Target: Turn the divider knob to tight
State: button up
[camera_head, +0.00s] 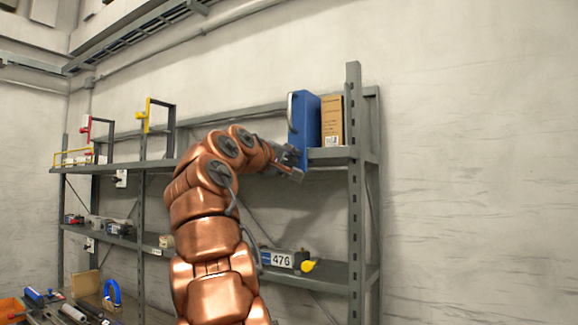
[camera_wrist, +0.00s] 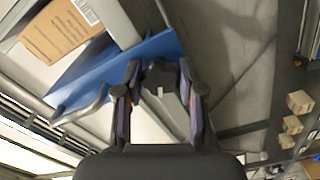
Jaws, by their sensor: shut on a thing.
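A blue upright divider (camera_head: 305,128) with a pale curved handle stands on the upper shelf at the right. It also shows in the wrist view (camera_wrist: 90,75), where the view is tilted. My gripper (camera_head: 294,168) is at the shelf's front edge, at the foot of the blue divider. In the wrist view my gripper (camera_wrist: 160,92) has its two fingers closed on a dark grey knob (camera_wrist: 160,76), one finger on each side. A pale mark shows on the knob's face. I cannot read any tight or loose marking. The head view does not show the knob clearly.
A cardboard box (camera_head: 331,121) stands right of the divider. A lower shelf holds a label reading 476 (camera_head: 282,260) and a yellow knob-like part (camera_head: 308,266). A grey shelf post (camera_head: 354,200) rises close on the right. Several tools lie at the lower left.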

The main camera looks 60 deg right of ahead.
jog(key=shift+d+f+m, duration=0.1)
jog(key=shift+m, duration=2.9)
jog(key=m, duration=0.2)
jog(key=shift+m, duration=0.3)
jog(key=shift+m+p, duration=0.7)
jog(key=shift+m, duration=1.4)
jog(key=o, duration=1.2)
jog(key=shift+c, duration=0.2)
jog(key=shift+a, duration=0.2)
